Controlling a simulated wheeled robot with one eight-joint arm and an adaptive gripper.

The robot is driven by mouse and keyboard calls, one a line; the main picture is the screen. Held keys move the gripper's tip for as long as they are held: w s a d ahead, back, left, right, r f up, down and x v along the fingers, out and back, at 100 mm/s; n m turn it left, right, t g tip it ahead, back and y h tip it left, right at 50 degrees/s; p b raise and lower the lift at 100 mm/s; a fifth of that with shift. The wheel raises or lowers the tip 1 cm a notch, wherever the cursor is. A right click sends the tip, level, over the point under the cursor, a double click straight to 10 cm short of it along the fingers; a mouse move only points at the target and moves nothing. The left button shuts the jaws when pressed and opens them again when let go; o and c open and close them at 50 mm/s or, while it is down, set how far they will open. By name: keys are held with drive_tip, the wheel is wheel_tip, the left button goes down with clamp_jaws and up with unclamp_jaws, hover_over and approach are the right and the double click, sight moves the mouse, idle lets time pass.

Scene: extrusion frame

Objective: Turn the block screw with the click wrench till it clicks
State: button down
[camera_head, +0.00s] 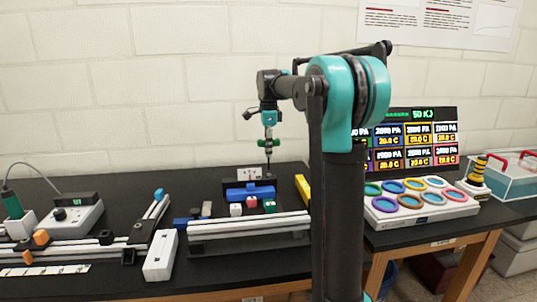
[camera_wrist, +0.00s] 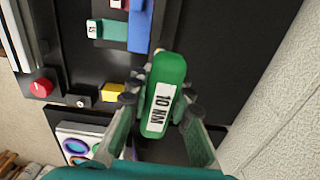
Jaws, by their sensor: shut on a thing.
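The click wrench (camera_wrist: 165,95) has a green handle with a white "10 NM" label. My gripper (camera_wrist: 157,104) is shut on this handle, with one finger on each side of it. In the head view my gripper (camera_head: 268,128) points down above the back of the bench fixture, and the wrench (camera_head: 268,158) hangs upright with its thin shaft downward. A blue block (camera_head: 250,192) lies on the fixture below, in front of the wrench tip. The block screw cannot be made out. The handle hides the wrench tip in the wrist view, so contact with a screw cannot be told.
A small sign (camera_head: 249,174) stands close to the shaft. A yellow bar (camera_head: 303,190) lies right of the fixture. A tray of coloured rings (camera_head: 415,210) and a screen stand further right.

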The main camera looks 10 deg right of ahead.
drive_tip(key=shift+r, duration=0.15)
drive_tip(key=shift+r, duration=1.4)
